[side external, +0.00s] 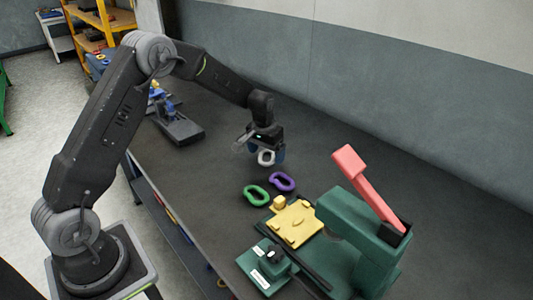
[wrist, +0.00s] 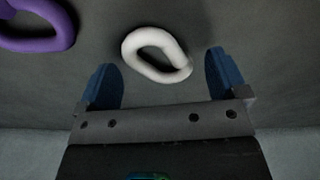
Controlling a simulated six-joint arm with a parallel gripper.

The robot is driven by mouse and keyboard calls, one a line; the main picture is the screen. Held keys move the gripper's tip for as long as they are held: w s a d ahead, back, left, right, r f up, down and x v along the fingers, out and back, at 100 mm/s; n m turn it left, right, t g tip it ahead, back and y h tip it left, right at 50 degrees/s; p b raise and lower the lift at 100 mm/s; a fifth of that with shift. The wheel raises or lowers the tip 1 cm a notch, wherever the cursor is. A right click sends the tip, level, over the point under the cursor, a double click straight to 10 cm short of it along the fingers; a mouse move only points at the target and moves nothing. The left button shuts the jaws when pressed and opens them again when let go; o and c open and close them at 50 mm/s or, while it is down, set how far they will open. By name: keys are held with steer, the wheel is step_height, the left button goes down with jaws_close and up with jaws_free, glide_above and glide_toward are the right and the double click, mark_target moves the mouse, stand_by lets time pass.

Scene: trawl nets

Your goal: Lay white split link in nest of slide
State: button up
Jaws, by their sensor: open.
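The white split link (wrist: 178,72) is an oval ring lying on the dark bench in the wrist view, just ahead of and between my fingertips. My gripper (wrist: 163,76) is open, with a blue finger on each side and nothing held. The slide (side external: 294,223) appears to be the yellow plate with raised features on the green press, near the bench front. Its nest is too small to make out clearly.
A purple link (side external: 282,182) and a green link (side external: 256,196) lie between my gripper and the slide; the purple one also shows in the wrist view (wrist: 42,42). The press's red lever (side external: 368,188) rises at the right. A green block with a black knob (side external: 273,254) stands at the front.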

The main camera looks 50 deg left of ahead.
steer(key=s+d+r, duration=0.2)
steer(key=s+r, duration=0.1)
steer(key=r, duration=0.6)
steer(key=s+d+r, duration=0.2)
steer(key=s+r, duration=0.1)
steer(key=r, duration=0.5)
steer(key=s+d+r+m+t, duration=0.1)
steer(key=s+d+r, duration=0.2)
steer(key=s, duration=0.5)
steer(key=s+d+r+m+t, duration=0.1)
steer(key=s+d+r+t, duration=0.1)
steer(key=s, duration=0.7)
steer(key=shift+s+d+r, duration=0.25)
steer(key=shift+d+r, duration=0.25)
steer(key=shift+d, duration=0.05)
steer(key=shift+m+t, duration=0.4)
steer(key=shift+t, duration=0.2)
steer(key=s, duration=0.2)
steer(key=s+d+f, duration=0.1)
steer(key=s, duration=0.2)
steer(key=s+f, duration=0.1)
steer(key=s, duration=0.1)
steer(key=shift+s+d+f, duration=0.1)
steer(key=shift+s+d, duration=0.25)
steer(key=shift+s, duration=0.05)
steer(key=shift+c, duration=0.4)
